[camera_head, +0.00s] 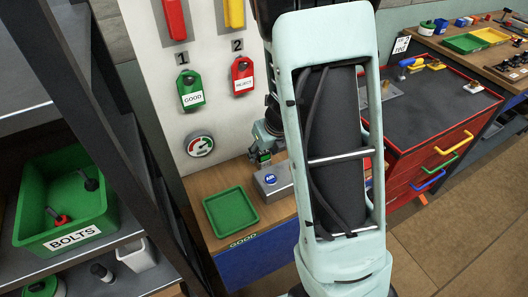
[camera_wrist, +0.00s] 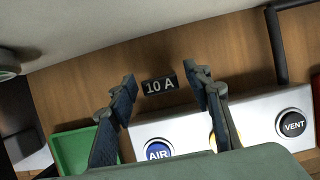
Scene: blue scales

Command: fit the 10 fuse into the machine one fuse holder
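In the wrist view a small black piece marked "10 A" (camera_wrist: 160,86) shows against the wooden surface, between my two fingers in the picture. I cannot tell whether it is the fuse itself or only a label. My gripper (camera_wrist: 162,78) is open, with a clear gap on each side of the piece. In the head view my gripper (camera_head: 265,150) is low over the bench, beside the grey button box (camera_head: 270,184), partly hidden by my arm. I cannot make out a fuse holder in either view.
The grey box carries a blue AIR button (camera_wrist: 158,151) and a black VENT button (camera_wrist: 291,123). A green tray (camera_head: 230,212) sits on the bench to the left. A white panel with tags and a gauge (camera_head: 199,144) rises behind. A red tool cabinet (camera_head: 437,145) stands right.

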